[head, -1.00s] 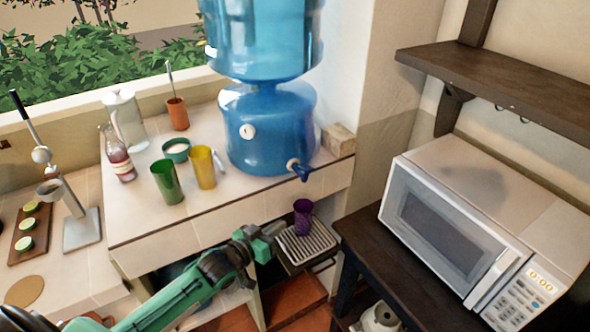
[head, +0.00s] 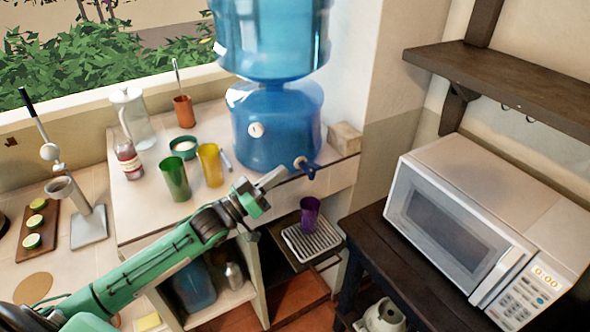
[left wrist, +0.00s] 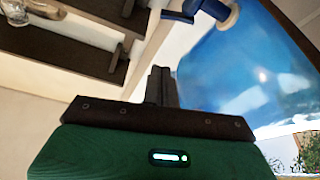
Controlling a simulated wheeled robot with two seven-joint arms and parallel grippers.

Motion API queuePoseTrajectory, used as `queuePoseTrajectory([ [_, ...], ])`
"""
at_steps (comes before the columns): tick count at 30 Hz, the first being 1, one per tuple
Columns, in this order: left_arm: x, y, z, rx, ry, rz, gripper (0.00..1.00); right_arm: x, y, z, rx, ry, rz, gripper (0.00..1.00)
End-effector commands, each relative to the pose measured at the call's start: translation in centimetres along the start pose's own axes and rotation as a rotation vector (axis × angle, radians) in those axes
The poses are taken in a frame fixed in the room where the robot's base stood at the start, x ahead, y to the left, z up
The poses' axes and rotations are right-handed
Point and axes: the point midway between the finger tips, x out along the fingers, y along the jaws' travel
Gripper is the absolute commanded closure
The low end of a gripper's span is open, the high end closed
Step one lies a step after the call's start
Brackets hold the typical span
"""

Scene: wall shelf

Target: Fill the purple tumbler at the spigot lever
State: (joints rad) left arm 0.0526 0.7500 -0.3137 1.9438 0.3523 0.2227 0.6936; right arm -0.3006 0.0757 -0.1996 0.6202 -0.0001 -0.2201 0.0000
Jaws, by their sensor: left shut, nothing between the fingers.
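The purple tumbler (head: 309,213) stands upright on the slotted drip tray (head: 296,244), below the spigot. The blue spigot lever (head: 308,167) sits low on the front of the blue water dispenser (head: 268,130), above the tumbler. My left gripper (head: 272,178) is shut and empty, just left of the lever and apart from it in the head view. In the left wrist view the shut fingers (left wrist: 161,86) point toward the lever (left wrist: 205,10) and the blue dispenser (left wrist: 235,70). I cannot tell whether any water is in the tumbler. My right gripper is not in view.
A green cup (head: 174,179), a yellow cup (head: 210,165) and a small bowl (head: 183,147) stand on the counter left of the dispenser. A microwave (head: 470,220) sits on a dark table at right. A wooden block (head: 345,137) lies right of the dispenser.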

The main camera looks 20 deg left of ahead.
Motion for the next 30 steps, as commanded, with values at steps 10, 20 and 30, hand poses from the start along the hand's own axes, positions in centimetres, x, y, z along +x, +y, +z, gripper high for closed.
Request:
queuePoseTrajectory([
  [10,5.1,0.2,-0.5,0.0,0.002,0.001,1.0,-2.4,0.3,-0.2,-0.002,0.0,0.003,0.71],
  [20,9.4,0.1,0.8,-0.003,-0.005,-0.003,1.0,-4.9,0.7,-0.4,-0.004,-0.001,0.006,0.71],
  [30,8.2,0.0,3.7,0.0,-0.002,-0.001,1.0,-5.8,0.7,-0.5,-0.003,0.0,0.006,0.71],
])
